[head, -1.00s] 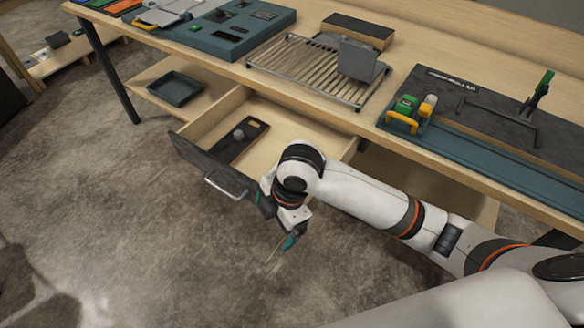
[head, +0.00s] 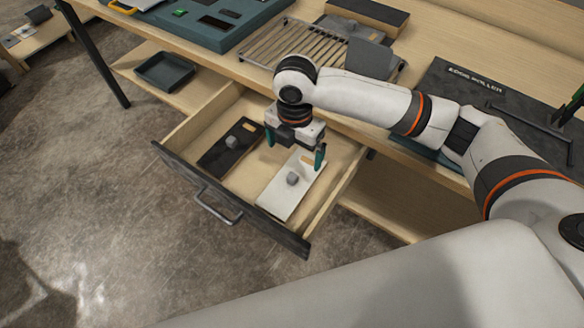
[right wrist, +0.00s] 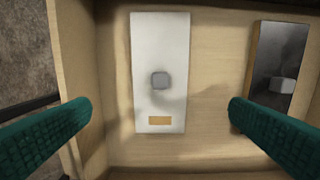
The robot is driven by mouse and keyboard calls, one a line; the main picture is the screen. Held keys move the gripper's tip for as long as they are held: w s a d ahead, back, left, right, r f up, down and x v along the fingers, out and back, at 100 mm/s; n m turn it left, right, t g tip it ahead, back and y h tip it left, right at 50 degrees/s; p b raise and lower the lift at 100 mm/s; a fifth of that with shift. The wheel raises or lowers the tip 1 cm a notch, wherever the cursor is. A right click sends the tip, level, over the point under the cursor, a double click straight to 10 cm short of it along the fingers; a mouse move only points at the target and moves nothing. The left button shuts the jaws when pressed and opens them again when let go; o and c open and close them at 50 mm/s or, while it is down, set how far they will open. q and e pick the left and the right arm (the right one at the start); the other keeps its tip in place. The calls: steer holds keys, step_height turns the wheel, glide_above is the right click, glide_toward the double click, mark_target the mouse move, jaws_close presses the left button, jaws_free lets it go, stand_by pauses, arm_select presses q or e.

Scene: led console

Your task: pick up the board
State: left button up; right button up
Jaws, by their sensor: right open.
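A white board (head: 283,200) with a grey knob and a small tan patch lies flat in the open drawer (head: 232,192), on its right side. A black board (head: 222,155), also with a grey knob, lies to its left. My right gripper (head: 295,150) is open and empty above the drawer, over the far end of the white board. In the right wrist view the white board (right wrist: 160,50) lies between the two teal fingers (right wrist: 160,108), apart from both and below them. The black board (right wrist: 278,65) is beyond the right finger there. My left gripper is not in view.
The drawer's dark front (head: 165,160) with its handle (head: 217,205) faces the floor area. A wooden tabletop above holds a slatted rack (head: 290,50), a teal console panel (head: 200,25) and a dark fixture (head: 480,95). A dark tray (head: 165,70) sits on the lower shelf.

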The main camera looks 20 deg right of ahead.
glide_above(292, 176)
steer(key=f, duration=0.4)
steer(key=shift+s+d+f, duration=0.15)
steer(key=shift+s+d, duration=0.05)
steer(key=shift+f, duration=0.65)
steer(key=f, duration=0.2)
steer(key=f+p, duration=0.1)
steer(key=f, duration=0.1)
steer(key=shift+w+a+f, duration=0.1)
steer(key=shift+a+f, duration=0.1)
steer(key=shift+f, duration=0.4)
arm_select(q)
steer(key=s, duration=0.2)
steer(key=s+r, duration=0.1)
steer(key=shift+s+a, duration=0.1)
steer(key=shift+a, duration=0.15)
arm_select(e)
steer(key=c, duration=1)
